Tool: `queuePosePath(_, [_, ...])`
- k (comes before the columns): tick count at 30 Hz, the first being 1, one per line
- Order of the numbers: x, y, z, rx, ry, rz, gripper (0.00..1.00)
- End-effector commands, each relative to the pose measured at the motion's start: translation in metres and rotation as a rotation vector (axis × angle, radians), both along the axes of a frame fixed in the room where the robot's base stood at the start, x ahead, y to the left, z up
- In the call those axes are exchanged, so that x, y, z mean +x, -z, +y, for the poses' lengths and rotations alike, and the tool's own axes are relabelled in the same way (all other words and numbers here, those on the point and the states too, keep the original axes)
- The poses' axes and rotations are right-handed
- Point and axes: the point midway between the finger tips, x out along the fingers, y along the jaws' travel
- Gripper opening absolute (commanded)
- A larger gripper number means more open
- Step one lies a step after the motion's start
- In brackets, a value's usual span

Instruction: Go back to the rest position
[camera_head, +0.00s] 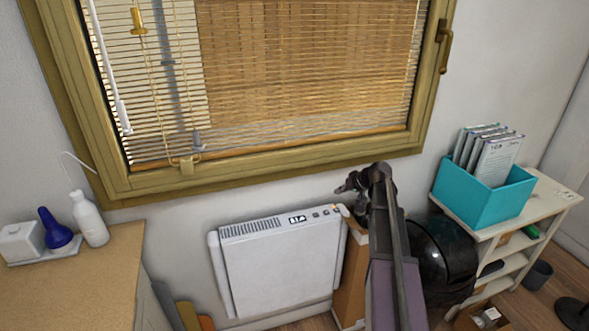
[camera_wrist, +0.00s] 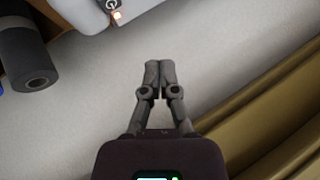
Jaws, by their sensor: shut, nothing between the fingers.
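My gripper (camera_wrist: 159,68) is shut and empty in the wrist view, its two fingertips together in front of the pale wall. In the head view my gripper (camera_head: 345,187) is at the end of my arm, small and dark, just right of the top right corner of the white heater (camera_head: 280,262) and below the window frame. A lit orange power button (camera_wrist: 117,15) on a white casing shows at the top of the wrist view, apart from the fingers.
The window frame (camera_head: 270,171) runs just above my gripper. At right, a teal box (camera_head: 478,200) of folders stands on a white shelf (camera_head: 555,194), beside a black round object (camera_head: 443,258). A wooden desk (camera_head: 75,285) with bottles is at left. A grey roll (camera_wrist: 24,58) shows in the wrist view.

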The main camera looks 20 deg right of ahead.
Motion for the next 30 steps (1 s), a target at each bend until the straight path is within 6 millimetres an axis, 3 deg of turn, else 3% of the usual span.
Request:
queuePosePath(4, [-0.002, 0.0, 0.003, -0.002, -0.003, 0.004, 0.0])
queuePosePath(8, [-0.01, 0.001, 0.019, -0.014, -0.017, 0.031, 0.0])
queuePosePath(14, [-0.04, 0.005, 0.071, -0.062, -0.061, 0.128, 0.0])
queuePosePath(21, [-0.102, 0.011, 0.145, -0.172, -0.118, 0.299, 0.0])
queuePosePath(30, [-0.189, 0.01, 0.211, -0.356, -0.143, 0.486, 0.0])
